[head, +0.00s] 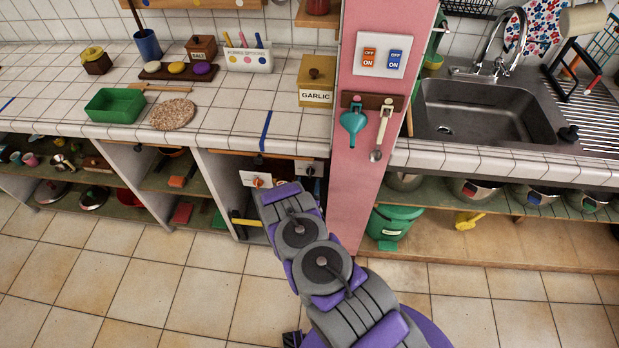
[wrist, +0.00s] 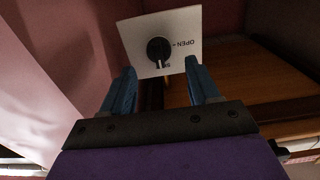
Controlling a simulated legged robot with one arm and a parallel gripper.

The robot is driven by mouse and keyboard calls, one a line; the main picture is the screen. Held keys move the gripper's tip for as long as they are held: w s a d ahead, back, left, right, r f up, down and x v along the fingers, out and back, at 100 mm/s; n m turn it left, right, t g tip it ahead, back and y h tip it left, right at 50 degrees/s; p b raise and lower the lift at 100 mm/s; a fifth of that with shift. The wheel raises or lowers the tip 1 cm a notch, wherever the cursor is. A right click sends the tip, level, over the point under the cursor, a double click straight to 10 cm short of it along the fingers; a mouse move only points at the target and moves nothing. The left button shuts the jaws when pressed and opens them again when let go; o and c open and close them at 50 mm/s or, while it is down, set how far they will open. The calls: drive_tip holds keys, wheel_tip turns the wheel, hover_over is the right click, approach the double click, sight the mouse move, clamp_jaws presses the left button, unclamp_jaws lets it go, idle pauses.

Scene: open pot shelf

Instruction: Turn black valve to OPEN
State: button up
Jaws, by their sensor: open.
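The black valve (wrist: 158,48) is a round knob on a white plate (wrist: 134,36) in the wrist view. Its pale pointer mark faces down in the picture, beside a lettered mark too small to read. The word OPEN is printed upside down to the knob's right. My gripper (wrist: 160,72) has its two blue fingers spread, one toward each side below the knob, with nothing between them. The knob appears ahead of the fingertips, not gripped. In the head view my arm reaches into the lower shelf opening, where its end is hard to make out.
In the head view a white plate with an orange knob (head: 257,182) sits beside my arm's end. The tiled counter (head: 215,120) overhangs the opening. A pink pillar (head: 352,195) stands close on the right. A yellow-handled tool (head: 244,220) is at the left.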

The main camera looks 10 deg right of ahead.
sight(309, 175)
drive_tip(key=shift+b+x, duration=0.3)
drive_tip(key=shift+x, duration=1.9)
drive_tip(key=shift+a, duration=0.1)
drive_tip(key=c, duration=1)
